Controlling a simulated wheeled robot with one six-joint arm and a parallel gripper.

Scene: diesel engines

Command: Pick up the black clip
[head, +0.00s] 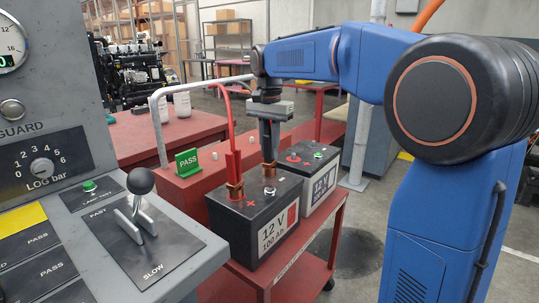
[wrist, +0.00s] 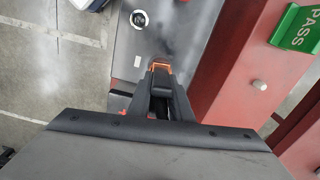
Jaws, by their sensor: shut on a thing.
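The black clip (head: 268,168) has copper jaws and hangs upright from my gripper (head: 269,146), above the top of the front 12 V battery (head: 244,228). My gripper points down and is shut on the clip. In the wrist view, the fingers (wrist: 161,96) close around the clip's dark body (wrist: 161,77), and its copper jaws show beyond them. A silver post (head: 270,191) stands just below the clip in the head view. I cannot tell if the jaws touch it.
A red clip (head: 234,178) stands on the front battery, close left of my gripper. A second battery (head: 310,170) sits behind on the red cart (head: 322,240). A green PASS sign (head: 188,162) and a grey control panel with a lever (head: 140,182) are to the left.

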